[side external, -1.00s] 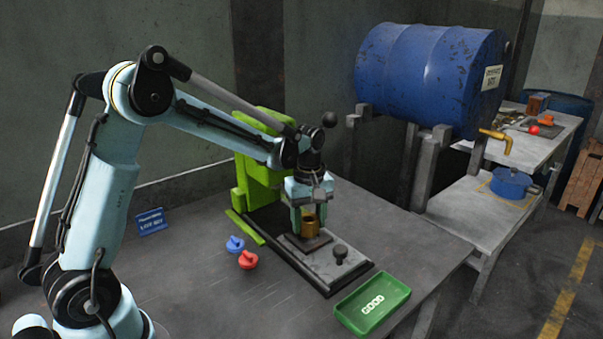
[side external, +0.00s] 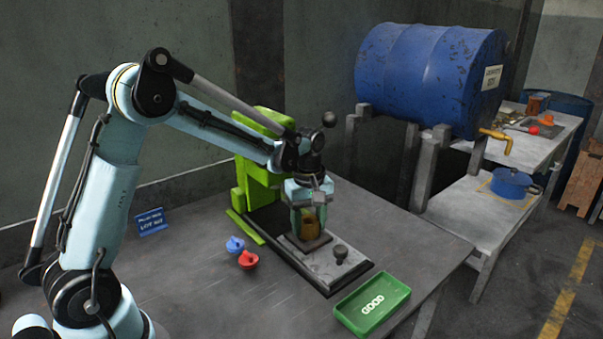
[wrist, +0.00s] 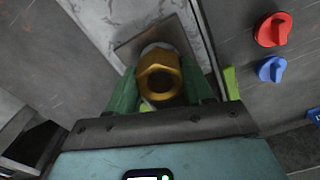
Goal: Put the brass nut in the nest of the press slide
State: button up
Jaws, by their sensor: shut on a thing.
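The brass nut (side external: 309,225) is between the fingers of my gripper (side external: 308,222), which is shut on it. In the wrist view the nut (wrist: 159,77) shows from above, between the green fingers of my gripper (wrist: 160,88). The nut is right over the brown square plate (side external: 304,243) on the grey slide (side external: 327,262) of the green press (side external: 255,170). The plate also shows in the wrist view (wrist: 130,52). The nest itself is hidden by the nut and fingers, and I cannot tell whether the nut touches it.
A green GOOD tray (side external: 373,304) is at the front right. Blue (side external: 235,244) and red (side external: 249,260) knobs lie left of the press. A blue sign (side external: 151,221) stands farther left.

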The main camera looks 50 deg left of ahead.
jog(key=shift+f, duration=0.55)
dwell(0.4)
jog(key=o, duration=1.5)
notch_tip(320, 180, up, 10)
dwell(0.4)
